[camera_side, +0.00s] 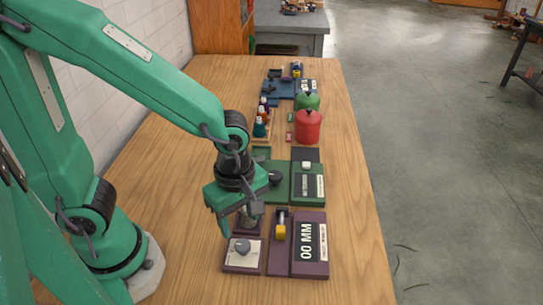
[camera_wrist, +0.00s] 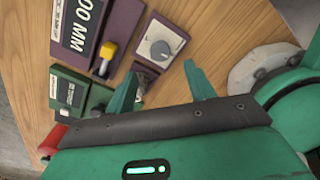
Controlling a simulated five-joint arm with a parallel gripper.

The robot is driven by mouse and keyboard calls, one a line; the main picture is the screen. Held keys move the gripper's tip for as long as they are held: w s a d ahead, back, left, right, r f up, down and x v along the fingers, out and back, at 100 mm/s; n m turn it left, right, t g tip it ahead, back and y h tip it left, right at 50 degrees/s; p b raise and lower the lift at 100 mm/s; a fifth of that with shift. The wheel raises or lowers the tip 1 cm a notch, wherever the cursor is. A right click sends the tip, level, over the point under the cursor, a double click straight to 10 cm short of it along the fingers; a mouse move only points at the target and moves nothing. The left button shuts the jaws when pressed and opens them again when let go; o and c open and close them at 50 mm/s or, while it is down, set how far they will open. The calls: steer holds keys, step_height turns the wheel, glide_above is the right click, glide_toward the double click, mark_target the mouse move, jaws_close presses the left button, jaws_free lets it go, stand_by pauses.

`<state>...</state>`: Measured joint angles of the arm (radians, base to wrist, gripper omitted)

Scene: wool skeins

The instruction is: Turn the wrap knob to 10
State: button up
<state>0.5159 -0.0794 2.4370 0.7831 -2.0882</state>
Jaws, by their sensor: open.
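A grey round knob (camera_side: 243,246) sits on a pale dial plate at the near left of the purple station (camera_side: 312,268). I take it for the wrap knob, though no name is legible. In the wrist view the knob (camera_wrist: 160,49) has a light pointer line; its scale numbers are too small to read. My gripper (camera_side: 240,220) is open and empty, above and just behind the knob in the side view. In the wrist view my gripper (camera_wrist: 161,73) has its two green fingers apart, with the knob beyond their tips. The purple station's display (camera_wrist: 82,25) reads "00 MM".
A yellow-handled lever (camera_side: 279,231) stands right of the knob. A green station (camera_side: 308,185) lies behind, with its own dark knob (camera_side: 275,179). Red (camera_side: 308,127) and green (camera_side: 307,102) canisters stand farther back. The table's right side is clear wood.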

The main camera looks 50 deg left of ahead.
mark_target(242, 245)
steer(key=shift+f, duration=3.8)
steer(key=shift+c, duration=0.4)
steer(key=c, duration=0.9)
